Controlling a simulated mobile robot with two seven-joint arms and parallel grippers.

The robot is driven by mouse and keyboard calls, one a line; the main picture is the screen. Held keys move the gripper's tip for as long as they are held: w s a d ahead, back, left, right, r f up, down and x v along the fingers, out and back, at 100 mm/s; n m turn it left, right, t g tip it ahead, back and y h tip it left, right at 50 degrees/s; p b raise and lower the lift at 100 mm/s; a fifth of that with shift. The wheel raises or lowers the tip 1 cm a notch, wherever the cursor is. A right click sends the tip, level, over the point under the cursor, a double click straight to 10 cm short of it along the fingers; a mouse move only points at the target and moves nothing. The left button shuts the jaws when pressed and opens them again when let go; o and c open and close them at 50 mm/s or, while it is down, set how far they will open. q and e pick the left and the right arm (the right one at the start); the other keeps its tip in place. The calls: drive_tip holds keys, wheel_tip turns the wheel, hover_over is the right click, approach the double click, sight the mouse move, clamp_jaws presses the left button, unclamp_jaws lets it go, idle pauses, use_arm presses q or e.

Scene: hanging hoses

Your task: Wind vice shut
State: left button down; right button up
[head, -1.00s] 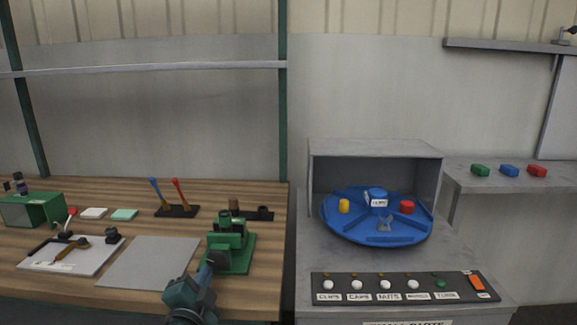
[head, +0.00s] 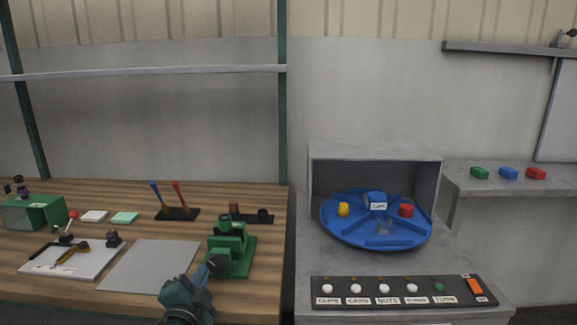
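The green vice (head: 236,236) stands on its green base near the front right of the wooden bench. My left gripper (head: 214,264) reaches up from the bottom edge to the near left side of the vice, at its front end. The gripper's fingertips overlap the vice's front in the head view, so I cannot tell whether they touch or hold its handle. The handle itself is hidden or too small to make out. The gap between the jaws is not clear from here. My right gripper is not in view.
A grey mat (head: 150,266) lies left of the vice, and a white board with tools (head: 98,264) beyond it. A stand with blue and red handled tools (head: 178,213) is behind. A blue turntable (head: 340,233) and button panel (head: 404,301) are on the right.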

use_arm(q)
drive_tip(key=shift+s+a, duration=0.15)
drive_tip(key=s, duration=0.5)
drive_tip(key=shift+s+a+f+p, duration=0.15)
drive_tip(key=shift+s+a+p, duration=0.05)
drive_tip(key=shift+s+p, duration=0.2)
